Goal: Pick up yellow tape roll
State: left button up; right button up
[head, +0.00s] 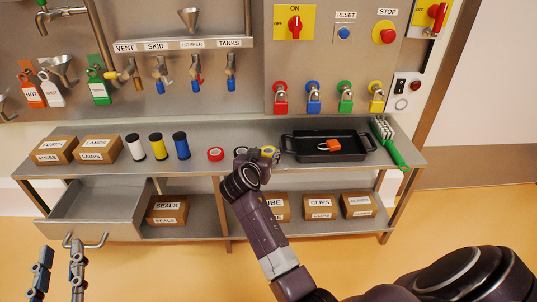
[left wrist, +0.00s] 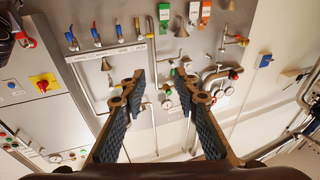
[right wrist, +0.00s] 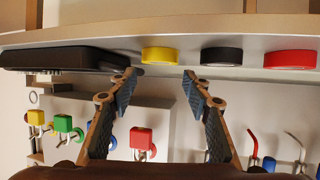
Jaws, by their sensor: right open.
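The yellow tape roll (head: 269,150) lies on the metal shelf, partly hidden by my right gripper (head: 262,154) in the head view. In the right wrist view, which is upside down, the yellow tape roll (right wrist: 162,55) sits just beyond the fingertips of my right gripper (right wrist: 159,76). The fingers are apart, with nothing between them; contact with the roll is not clear. My left gripper (head: 61,250) is open and empty at the lower left of the head view, and its spread fingers also show in the left wrist view (left wrist: 158,88).
Beside the yellow roll are a black tape roll (head: 240,151) and a red tape roll (head: 215,154). A black tray (head: 300,153) with a red padlock (head: 329,146) stands close on the right. Colored spools (head: 157,146) stand farther left. Padlocks (head: 313,102) hang on the panel behind.

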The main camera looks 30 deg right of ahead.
aim_at(268, 151)
jog(key=b+x, duration=0.1)
jog(key=x, duration=0.1)
jog(key=f+b+x, duration=0.1)
jog(key=x, duration=0.1)
jog(key=shift+w+d+f, duration=0.1)
jog(key=shift+d+f, duration=0.05)
pick_arm(q)
jog(key=s+r+t+h, duration=0.1)
jog(key=s+r+t, duration=0.3)
jog(key=r, duration=0.6)
jog(key=shift+d+t+h, duration=0.15)
jog(key=shift+t+h, duration=0.25)
jog(key=shift+t, duration=0.4)
pick_arm(e)
jog(key=shift+w+d, duration=0.1)
pick_arm(q)
jog(key=shift+r, duration=0.1)
pick_arm(e)
jog(key=c, duration=0.7)
